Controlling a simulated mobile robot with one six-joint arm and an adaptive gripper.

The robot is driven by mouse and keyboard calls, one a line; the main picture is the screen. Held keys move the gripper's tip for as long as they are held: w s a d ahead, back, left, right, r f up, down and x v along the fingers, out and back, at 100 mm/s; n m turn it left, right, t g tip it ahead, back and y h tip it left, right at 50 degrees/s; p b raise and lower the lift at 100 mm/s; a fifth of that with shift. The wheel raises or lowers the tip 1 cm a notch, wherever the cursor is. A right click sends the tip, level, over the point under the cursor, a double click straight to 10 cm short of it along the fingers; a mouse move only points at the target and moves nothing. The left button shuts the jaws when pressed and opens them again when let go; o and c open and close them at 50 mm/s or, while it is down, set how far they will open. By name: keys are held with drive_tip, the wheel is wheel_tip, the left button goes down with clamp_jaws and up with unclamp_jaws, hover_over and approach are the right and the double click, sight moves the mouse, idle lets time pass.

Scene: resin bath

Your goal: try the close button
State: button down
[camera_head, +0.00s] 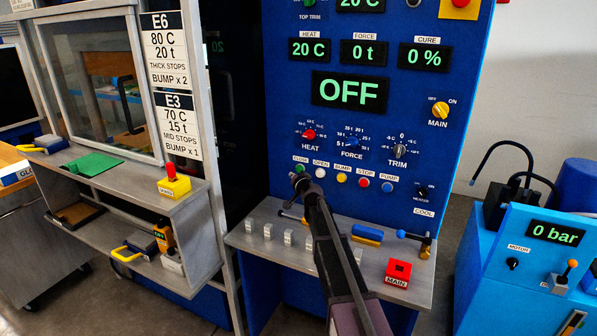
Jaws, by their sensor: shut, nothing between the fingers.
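The close button (299,169) is a small green button at the left end of a button row on the blue control panel (350,125), under a label reading CLOSE. My gripper (297,180) is shut and empty. Its dark tip shows just below the close button and covers part of its surroundings. I cannot tell whether the tip touches the panel. The large display (349,92) reads OFF. The smaller displays read 20 C, 0 t and 0 %.
Open, bump, stop and pump buttons (388,187) continue the row rightward. A yellow main knob (440,109) sits at upper right. Below is a grey shelf (262,246) with small blocks and a red MAIN box (398,271). A blue pump unit (520,260) stands right.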

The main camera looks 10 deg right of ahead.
sight(296, 169)
drive_tip(key=shift+w+d, duration=0.65)
drive_tip(key=shift+w, duration=0.25)
drive_tip(key=shift+w+d, duration=0.6)
drive_tip(key=shift+w, duration=0.15)
idle(2.3)
drive_tip(key=shift+s+a, duration=0.1)
drive_tip(key=shift+s, duration=0.05)
drive_tip(key=shift+s+a, duration=0.45)
drive_tip(key=shift+s, duration=0.2)
idle(0.4)
drive_tip(key=shift+s+a, duration=0.75)
drive_tip(key=shift+s, duration=0.25)
drive_tip(key=shift+s+a, duration=0.75)
drive_tip(key=shift+s, duration=0.25)
